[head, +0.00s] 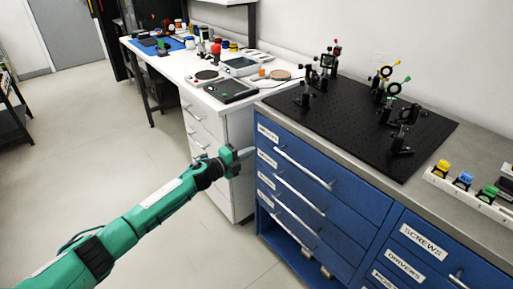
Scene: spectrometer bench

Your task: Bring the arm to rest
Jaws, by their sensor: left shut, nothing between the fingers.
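My left arm comes in from the lower left, stretched toward the cabinets. Its gripper (240,154) is shut and empty. In the picture it lies over the gap between the white drawer unit (213,137) and the blue drawer cabinet (322,200). I cannot tell whether it touches either one. My right gripper is not in view.
A black optics breadboard (350,118) with several mounts covers much of the grey bench top (475,158). A white bench (180,72) with instruments stands behind at the left. Drawer handles (303,169) stick out from the blue cabinet. The floor (85,140) at left is clear.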

